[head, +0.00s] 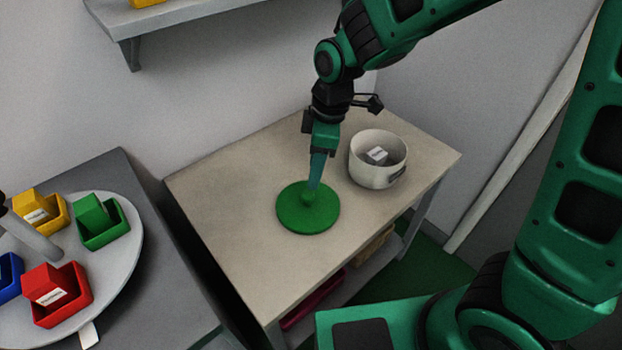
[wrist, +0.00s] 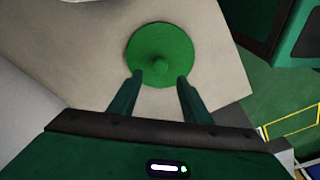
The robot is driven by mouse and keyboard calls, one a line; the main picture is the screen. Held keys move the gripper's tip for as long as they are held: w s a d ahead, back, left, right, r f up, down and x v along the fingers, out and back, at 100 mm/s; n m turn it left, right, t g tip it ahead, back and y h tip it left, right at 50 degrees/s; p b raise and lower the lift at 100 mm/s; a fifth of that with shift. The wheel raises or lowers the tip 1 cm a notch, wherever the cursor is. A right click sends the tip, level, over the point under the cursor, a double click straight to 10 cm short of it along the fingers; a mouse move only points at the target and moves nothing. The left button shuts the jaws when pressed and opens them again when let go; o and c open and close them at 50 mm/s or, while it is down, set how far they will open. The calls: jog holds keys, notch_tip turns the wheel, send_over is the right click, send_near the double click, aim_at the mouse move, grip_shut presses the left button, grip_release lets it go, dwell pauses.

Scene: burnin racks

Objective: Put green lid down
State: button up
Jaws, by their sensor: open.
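The green lid (head: 300,217) is a round disc with a small knob, lying flat on the beige table. It also shows in the wrist view (wrist: 160,45), with its knob towards the fingers. My gripper (head: 315,185) is over the lid, pointing down at its knob. In the wrist view the two fingers (wrist: 157,78) are apart, one on each side of the knob, with a visible gap. The knob is partly hidden by the fingers in the head view.
A white pot (head: 364,172) with a small labelled block inside stands right of the lid. The table (head: 235,200) is clear to the lid's left and front. A round tray (head: 125,262) with several coloured bins is at left. A wall shelf (head: 190,14) is above.

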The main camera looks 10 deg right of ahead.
jog(key=shift+d+r, duration=0.15)
jog(key=shift+r, duration=0.8)
jog(key=s+d+r+m, duration=0.2)
jog(key=d+m, duration=0.2)
jog(key=d, duration=0.4)
jog(key=s+d+r+m+h, duration=0.1)
jog(key=s+d+m, duration=0.1)
jog(key=d+m, duration=0.35)
jog(key=s+d+r+m, duration=0.2)
jog(key=d, duration=0.7)
jog(key=s+d+r+m, duration=0.1)
jog(key=s+d+m, duration=0.9)
jog(key=s, duration=0.4)
jog(key=shift+s+d+m+g+h, duration=0.3)
jog(key=shift+d+m, duration=0.05)
jog(key=shift+d, duration=0.05)
jog(key=shift+w, duration=0.15)
